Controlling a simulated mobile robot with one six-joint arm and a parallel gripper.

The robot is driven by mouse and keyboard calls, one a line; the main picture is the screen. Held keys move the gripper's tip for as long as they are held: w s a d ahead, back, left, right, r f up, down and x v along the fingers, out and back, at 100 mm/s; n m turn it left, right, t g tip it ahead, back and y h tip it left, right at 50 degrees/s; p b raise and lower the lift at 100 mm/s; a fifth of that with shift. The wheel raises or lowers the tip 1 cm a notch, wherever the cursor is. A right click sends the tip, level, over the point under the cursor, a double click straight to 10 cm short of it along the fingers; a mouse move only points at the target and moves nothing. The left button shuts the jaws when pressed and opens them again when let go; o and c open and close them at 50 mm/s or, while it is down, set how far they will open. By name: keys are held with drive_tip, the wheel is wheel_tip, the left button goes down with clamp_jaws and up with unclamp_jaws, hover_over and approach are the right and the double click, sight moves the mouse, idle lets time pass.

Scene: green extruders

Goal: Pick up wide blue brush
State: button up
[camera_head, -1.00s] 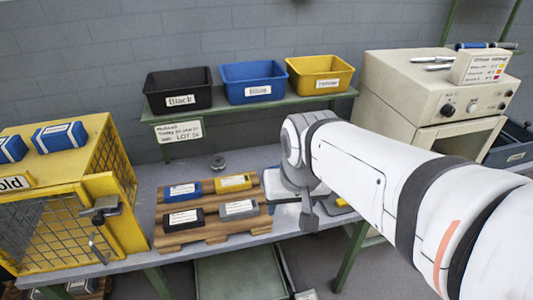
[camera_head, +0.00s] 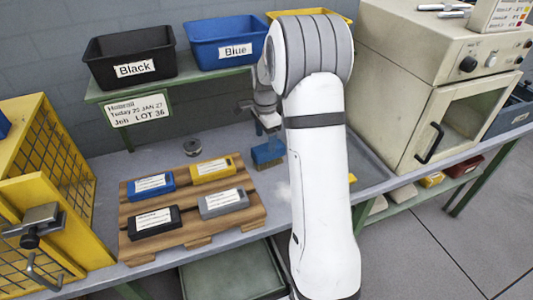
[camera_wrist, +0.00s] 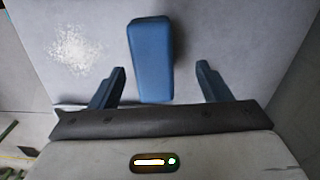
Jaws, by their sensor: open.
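The wide blue brush (camera_head: 267,151) is on the grey bench top, behind and right of the wooden pallet. Its blue top and brown lower part show in the head view. In the wrist view its long blue back (camera_wrist: 150,58) lies between the two fingers, the near end reaching toward the palm. My gripper (camera_wrist: 161,70) is open above the brush, with a gap on both sides; the left gap looks smaller. In the head view my gripper (camera_head: 269,121) is small and partly hidden by my arm.
A wooden pallet (camera_head: 190,218) holds blue, yellow, black and grey blocks. A pale powder patch (camera_wrist: 75,50) lies left of the brush in the wrist view. Black (camera_head: 130,58) and blue (camera_head: 225,40) bins stand on the shelf behind. A beige oven (camera_head: 440,95) stands at the right.

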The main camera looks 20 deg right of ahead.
sight(268, 155)
drive_tip(key=f, duration=0.7)
drive_tip(key=shift+s+d+f+p, duration=0.35)
drive_tip(key=shift+s, duration=0.05)
drive_tip(key=shift+c, duration=0.3)
drive_tip(key=c, duration=1.1)
